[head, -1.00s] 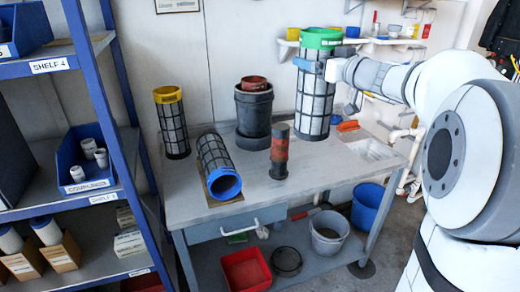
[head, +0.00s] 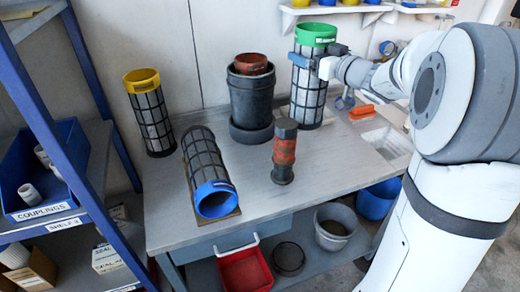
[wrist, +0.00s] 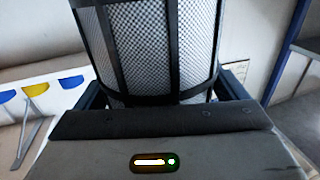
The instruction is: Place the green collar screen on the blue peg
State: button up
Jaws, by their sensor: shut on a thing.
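The green collar screen (head: 308,92) is an upright mesh cylinder in a black frame with a green top ring, at the back right of the bench. My gripper (head: 318,59) is shut on it just below the green collar, with blue fingers around its sides. In the wrist view the screen's mesh (wrist: 155,45) fills the space between the fingers. I cannot tell whether its bottom touches the bench. I cannot make out a blue peg for certain in these views.
On the bench (head: 330,165) stand a yellow collar screen (head: 151,118), a dark pot (head: 250,98) and a black-and-red cylinder (head: 284,152). A blue collar screen (head: 208,168) lies on its side. An orange-handled tool (head: 361,112) and a sink (head: 388,142) are at the right. Blue shelving (head: 85,115) stands left.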

notch_tip(320, 180, down, 14)
dwell(0.6)
jog(key=shift+f, duration=0.25)
jog(key=o, duration=1.2)
jog(key=shift+c, duration=0.2)
jog(key=shift+r, duration=0.25)
